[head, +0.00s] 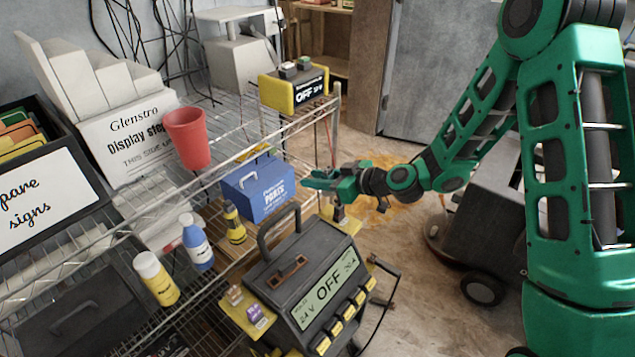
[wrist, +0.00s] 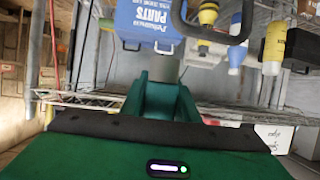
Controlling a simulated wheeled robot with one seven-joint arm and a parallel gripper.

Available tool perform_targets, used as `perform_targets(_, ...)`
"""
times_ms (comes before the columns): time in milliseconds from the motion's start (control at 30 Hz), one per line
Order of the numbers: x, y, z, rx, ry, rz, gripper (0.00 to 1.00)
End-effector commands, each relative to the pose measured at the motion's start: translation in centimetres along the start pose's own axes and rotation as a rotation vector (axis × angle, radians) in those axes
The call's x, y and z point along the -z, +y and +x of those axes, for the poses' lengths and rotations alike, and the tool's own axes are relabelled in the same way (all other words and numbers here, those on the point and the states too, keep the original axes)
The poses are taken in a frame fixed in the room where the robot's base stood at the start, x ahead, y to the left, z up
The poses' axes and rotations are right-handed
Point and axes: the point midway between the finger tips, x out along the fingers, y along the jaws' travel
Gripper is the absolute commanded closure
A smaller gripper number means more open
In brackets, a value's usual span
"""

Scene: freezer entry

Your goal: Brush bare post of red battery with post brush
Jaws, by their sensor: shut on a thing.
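My gripper (head: 308,180) reaches left over the wire shelf's front edge, just right of the blue parts box. In the wrist view its green fingers (wrist: 160,98) are close together, with a short grey cylinder (wrist: 166,68) at their tips. This looks like the post brush, but its bristles cannot be made out. The dark 24 V charger (head: 318,290) reads OFF and stands below the gripper in the head view, with a carry handle and a brown bracket on top. I cannot make out a red battery or its bare post in either view.
A blue parts box (head: 262,192), a small yellow bottle (head: 233,222), a blue-white bottle (head: 197,243) and a red cup (head: 187,137) stand on the wire shelf. A yellow-black 12 V unit (head: 294,88) is behind. Open floor (head: 400,255) lies right of the shelf.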

Motion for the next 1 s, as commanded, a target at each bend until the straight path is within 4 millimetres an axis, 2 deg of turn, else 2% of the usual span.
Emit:
perform_targets(500, 1.5, 0.0, -0.7, 0.000, 0.000, -0.001, 0.96)
perform_targets(1000, 1.6, 0.0, -0.7, 0.000, 0.000, 0.000, 0.96)
